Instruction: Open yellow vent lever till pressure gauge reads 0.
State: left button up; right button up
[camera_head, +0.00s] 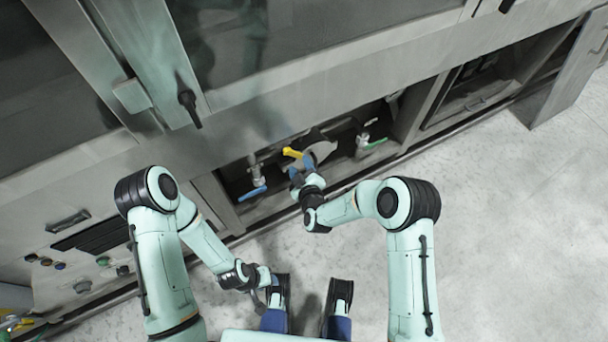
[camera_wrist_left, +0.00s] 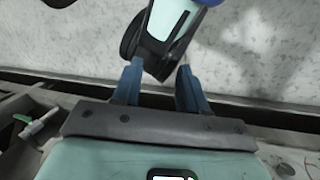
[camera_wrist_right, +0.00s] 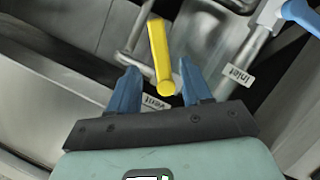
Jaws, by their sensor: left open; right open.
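The yellow vent lever (camera_head: 292,153) sits in the open lower bay of the machine. In the right wrist view the yellow lever (camera_wrist_right: 159,55) runs up from between my right fingertips, beside a tag that reads "vent" (camera_wrist_right: 154,102). My right gripper (camera_wrist_right: 156,92) is open, with one blue finger on each side of the lever's rounded end; I cannot tell whether they touch it. In the head view my right gripper (camera_head: 299,168) is just below the lever. My left gripper (camera_wrist_left: 156,82) is open and empty, away from the bay. I cannot make out the pressure gauge.
A blue-handled valve (camera_head: 253,192) is left of the lever; its tag reads "inlet" (camera_wrist_right: 237,75). A green-handled valve (camera_head: 374,143) is to the right in the bay. The bay's frame and a dark panel (camera_head: 470,85) border the space. Pale floor (camera_head: 510,200) is open at right.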

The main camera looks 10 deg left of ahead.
pick_arm(q)
jog(key=shift+s+d+r+g+p, duration=0.3)
jog(key=shift+s+r, duration=0.2)
jog(key=shift+s, duration=0.15)
pick_arm(e)
jog(key=shift+v, duration=2.35)
